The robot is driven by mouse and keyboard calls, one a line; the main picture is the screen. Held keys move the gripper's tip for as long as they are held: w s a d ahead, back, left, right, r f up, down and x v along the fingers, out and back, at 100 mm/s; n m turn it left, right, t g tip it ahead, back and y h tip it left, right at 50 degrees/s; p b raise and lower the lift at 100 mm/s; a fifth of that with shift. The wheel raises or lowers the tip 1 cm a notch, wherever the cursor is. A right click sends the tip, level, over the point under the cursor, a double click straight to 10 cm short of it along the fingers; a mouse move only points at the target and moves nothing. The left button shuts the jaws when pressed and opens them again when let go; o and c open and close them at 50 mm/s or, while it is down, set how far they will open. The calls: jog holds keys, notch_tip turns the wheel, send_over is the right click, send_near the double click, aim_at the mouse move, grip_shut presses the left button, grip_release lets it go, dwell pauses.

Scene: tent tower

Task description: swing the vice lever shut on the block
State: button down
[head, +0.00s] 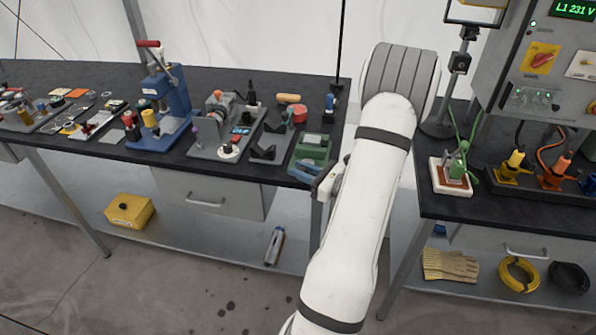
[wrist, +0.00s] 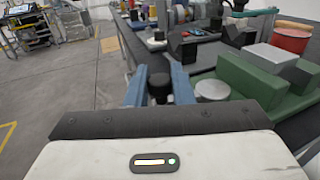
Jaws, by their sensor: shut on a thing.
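The green vice (head: 313,144) sits near the front right corner of the left bench. In the wrist view the green vice (wrist: 243,80) is right of my gripper, with a grey block (wrist: 273,56) between its green parts. I cannot tell whether the jaws touch the block. My gripper (wrist: 160,88) has its blue fingers shut on the black lever knob (wrist: 159,80). A round grey disc (wrist: 212,90) lies between the knob and the vice; the lever's arm is mostly hidden. In the head view my gripper (head: 301,173) is at the bench's front edge.
A red tin (wrist: 293,38) stands behind the vice. Dark V-shaped blocks (head: 265,153) and a grey fixture (head: 215,130) stand to its left. A blue press (head: 168,105) is farther left. Open floor (wrist: 70,100) lies in front of the bench.

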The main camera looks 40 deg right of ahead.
jog(key=shift+w+r, duration=0.1)
jog(key=c, duration=1.3)
grip_release()
jog(key=shift+s+d, duration=0.15)
jog(key=shift+s, duration=0.3)
jog(key=v, duration=0.7)
jog(key=shift+b, duration=0.45)
